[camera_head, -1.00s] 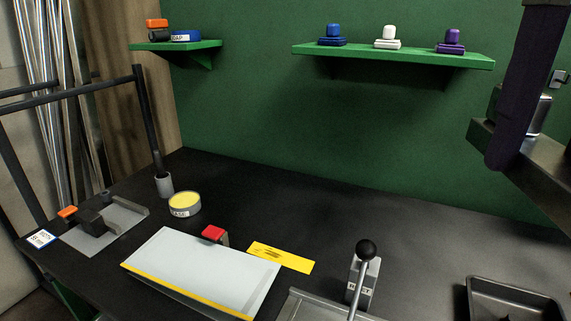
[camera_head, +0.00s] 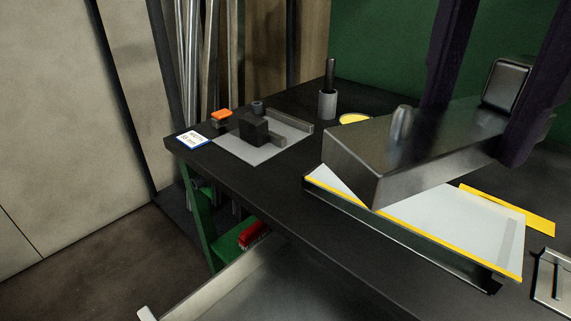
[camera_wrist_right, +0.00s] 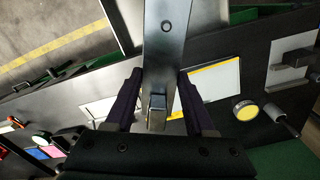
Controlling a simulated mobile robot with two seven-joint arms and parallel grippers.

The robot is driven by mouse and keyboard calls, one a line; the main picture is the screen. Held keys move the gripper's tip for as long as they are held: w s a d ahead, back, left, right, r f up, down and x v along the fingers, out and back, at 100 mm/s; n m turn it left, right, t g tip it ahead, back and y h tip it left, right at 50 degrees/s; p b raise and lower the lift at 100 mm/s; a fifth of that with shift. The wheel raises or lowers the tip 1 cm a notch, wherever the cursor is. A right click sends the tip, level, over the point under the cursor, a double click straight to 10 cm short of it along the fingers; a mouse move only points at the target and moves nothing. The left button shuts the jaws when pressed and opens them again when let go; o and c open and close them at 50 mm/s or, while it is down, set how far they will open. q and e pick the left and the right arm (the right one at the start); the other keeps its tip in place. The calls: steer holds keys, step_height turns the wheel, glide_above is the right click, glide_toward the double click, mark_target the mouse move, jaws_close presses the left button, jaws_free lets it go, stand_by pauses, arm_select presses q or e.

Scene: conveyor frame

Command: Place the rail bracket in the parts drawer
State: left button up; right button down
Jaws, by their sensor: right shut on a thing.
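The rail bracket (camera_head: 365,160) is a grey metal piece with flat faces, a rounded peg on top and an upright plate at its right end. My right gripper (camera_head: 480,125) has its two dark fingers either side of it and holds it above the worktable. In the right wrist view the bracket (camera_wrist_right: 166,40) runs lengthwise between the fingers of the gripper (camera_wrist_right: 160,78). A pulled-out drawer with a pale rim (camera_head: 215,272) appears at the bottom of the head view, in front of and below the table edge. Its visible inside looks empty. My left gripper is out of view.
A pale board with a yellow edge (camera_head: 455,225) lies under the bracket. A fixture plate with a black block (camera_head: 253,130) and a grey cup (camera_head: 327,103) stand farther back. A red item (camera_head: 254,234) sits on a green shelf below the table. Floor is open at left.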

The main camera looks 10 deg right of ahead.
steer(key=f+m+b, duration=0.4)
steer(key=f+b, duration=0.1)
steer(key=f, duration=0.5)
steer(key=s+a+f+m+b, duration=0.1)
steer(key=f+m+b, duration=0.4)
steer(key=f, duration=0.6)
steer(key=s+a+f+m+b, duration=0.1)
steer(key=f+m+b, duration=0.3)
steer(key=f+b, duration=0.3)
step_height(320, 180, down, 4)
steer(key=shift+s+r, duration=0.1)
steer(key=shift+s, duration=0.05)
step_height(320, 180, down, 4)
steer(key=shift+f+b, duration=0.15)
steer(key=shift+b, duration=0.75)
